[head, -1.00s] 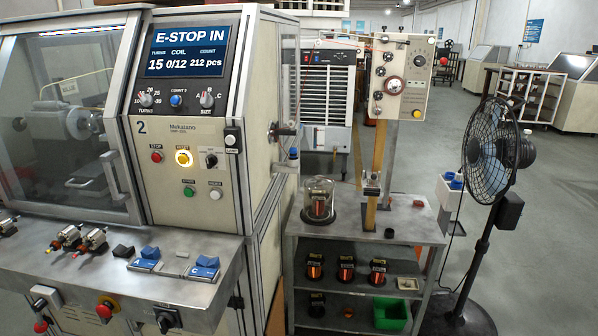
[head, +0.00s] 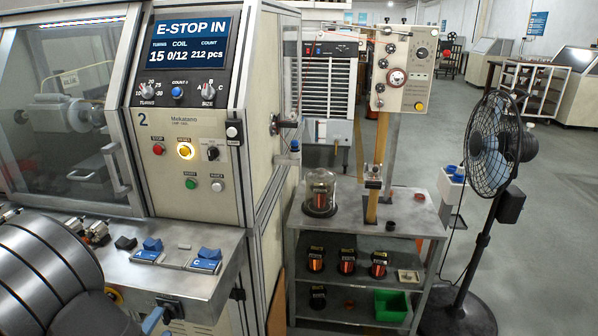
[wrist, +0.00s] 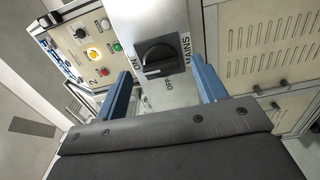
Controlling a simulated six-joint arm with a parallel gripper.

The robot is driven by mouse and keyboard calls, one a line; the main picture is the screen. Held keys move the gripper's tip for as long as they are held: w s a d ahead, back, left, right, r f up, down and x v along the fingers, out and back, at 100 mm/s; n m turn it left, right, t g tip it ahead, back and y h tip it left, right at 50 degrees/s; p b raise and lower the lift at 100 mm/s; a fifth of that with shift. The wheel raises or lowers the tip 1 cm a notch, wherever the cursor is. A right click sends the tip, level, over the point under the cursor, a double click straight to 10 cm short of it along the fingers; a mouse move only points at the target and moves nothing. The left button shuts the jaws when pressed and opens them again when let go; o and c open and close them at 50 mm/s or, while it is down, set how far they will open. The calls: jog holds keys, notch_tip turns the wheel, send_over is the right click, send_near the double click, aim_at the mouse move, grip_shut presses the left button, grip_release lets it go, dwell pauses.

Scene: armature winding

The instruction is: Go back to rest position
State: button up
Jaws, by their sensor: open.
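My gripper (wrist: 163,88) is open, with two blue fingers apart and nothing between them in the wrist view. Contact is not visible. In the head view my dark, rounded arm fills the lower left corner. One blue finger shows at the bottom edge, beside the dark mains switch (head: 171,309) on the machine's front. The rest of the gripper is hidden or out of frame.
The winding machine's display (head: 188,45) reads E-STOP IN. Its yellow reset button (head: 185,151) is lit. A shelf cart (head: 415,220) with spools and a fan (head: 492,150) stand to the right.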

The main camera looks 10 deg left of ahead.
jog(key=shift+w, duration=1)
jog(key=s, duration=1.7)
jog(key=w, duration=1.7)
jog(key=shift+w, duration=0.2)
jog(key=n, duration=0.5)
jog(key=shift+s+r+n, duration=0.1)
jog(key=shift+n, duration=0.2)
jog(key=shift+a+r+n, duration=0.1)
jog(key=shift+n, duration=2.8)
